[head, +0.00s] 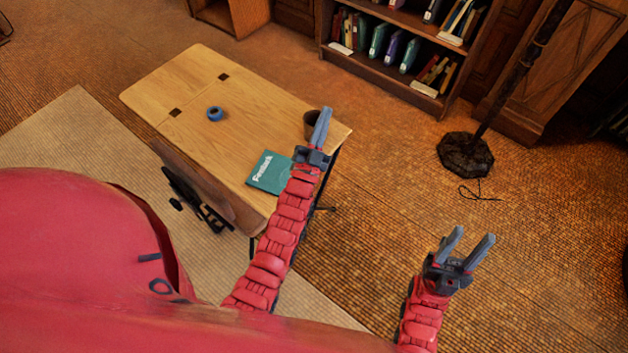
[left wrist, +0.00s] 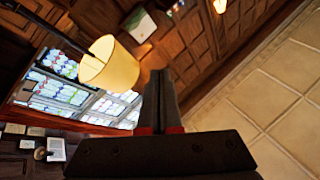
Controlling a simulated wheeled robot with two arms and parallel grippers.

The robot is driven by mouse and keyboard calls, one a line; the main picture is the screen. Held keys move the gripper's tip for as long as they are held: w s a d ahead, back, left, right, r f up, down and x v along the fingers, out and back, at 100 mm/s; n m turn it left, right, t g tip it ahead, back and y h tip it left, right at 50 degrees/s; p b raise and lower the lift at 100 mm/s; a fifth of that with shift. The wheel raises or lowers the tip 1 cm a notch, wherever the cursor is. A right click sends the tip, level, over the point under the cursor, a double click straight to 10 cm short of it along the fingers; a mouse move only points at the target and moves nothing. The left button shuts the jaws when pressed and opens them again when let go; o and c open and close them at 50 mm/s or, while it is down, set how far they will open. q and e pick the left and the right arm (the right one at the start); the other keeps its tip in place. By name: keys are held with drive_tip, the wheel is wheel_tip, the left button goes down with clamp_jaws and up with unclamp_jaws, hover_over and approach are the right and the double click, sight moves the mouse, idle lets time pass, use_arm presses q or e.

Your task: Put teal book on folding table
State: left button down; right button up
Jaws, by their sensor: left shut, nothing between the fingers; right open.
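The teal book (head: 268,172) with white lettering lies flat on the wooden folding table (head: 190,78), near its front edge. My left gripper (head: 322,126) is shut and empty. In the head view it appears just right of the book, in front of the dark cup at the table's right end. In the left wrist view its closed fingers (left wrist: 160,98) point up toward the far wall and ceiling, and the book is not in that view. My right gripper (head: 468,250) is open and empty over the floor, to the right of the table.
A blue tape roll (head: 215,114) and a dark cup (head: 311,122) stand on the table. A bookshelf (head: 390,68) is behind it, and a floor lamp's base (head: 465,157) stands at right. The lampshade (left wrist: 109,64) shows in the left wrist view. The floor between table and lamp is open.

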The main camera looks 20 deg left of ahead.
use_arm(q)
drive_tip(key=w+d+f+m+g, duration=0.2)
drive_tip(key=w+f+m+g, duration=0.4)
drive_tip(key=w+f, duration=0.4)
wheel_tip(320, 180, down, 10)
drive_tip(key=s+r+m+g, duration=0.1)
drive_tip(key=s+m+g, duration=0.15)
drive_tip(key=g, duration=0.55)
drive_tip(key=s+f+m+g, duration=0.3)
drive_tip(key=s+m+g, duration=0.5)
drive_tip(key=s, duration=0.4)
drive_tip(key=w+a+f+g, duration=0.1)
drive_tip(key=a+f, duration=0.2)
drive_tip(key=f, duration=0.6)
drive_tip(key=shift+w+a+f+n+g+y, duration=0.15)
drive_tip(key=shift+a+f+n+g+y, duration=0.15)
drive_tip(key=shift+f+n+y, duration=0.1)
